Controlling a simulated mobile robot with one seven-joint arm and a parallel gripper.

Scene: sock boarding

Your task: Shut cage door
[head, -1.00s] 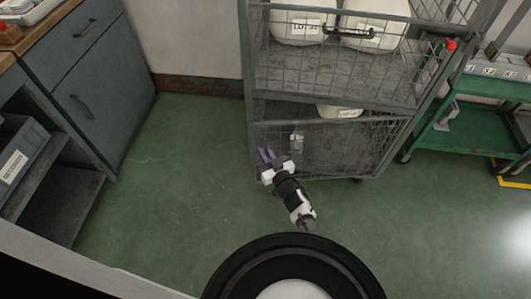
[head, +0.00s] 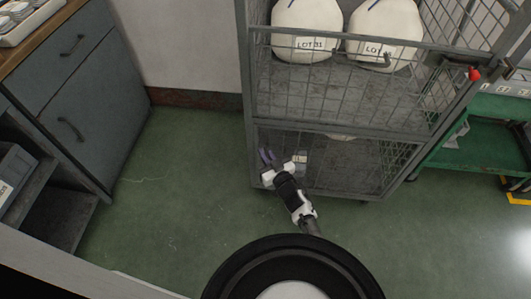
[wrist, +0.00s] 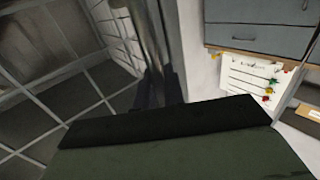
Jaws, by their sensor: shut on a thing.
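The cage (head: 243,90) is a grey wire-mesh trolley at the upper centre right of the head view. Its mesh front (head: 335,95) faces me; I cannot tell how far the door stands from its frame. My gripper (head: 266,156), with purple fingertips, is low at the cage's left front edge. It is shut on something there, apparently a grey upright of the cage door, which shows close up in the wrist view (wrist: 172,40). The exact grip is hidden. A small grey fitting (head: 300,158) sits just right of the gripper. A red knob (head: 474,73) is at the cage's right side.
White sacks (head: 306,45) marked LOT stand inside on the upper shelf. A grey drawer cabinet (head: 75,90) is at left, and a green trolley (head: 480,150) is close at right. The green floor (head: 170,200) between cabinet and cage is clear.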

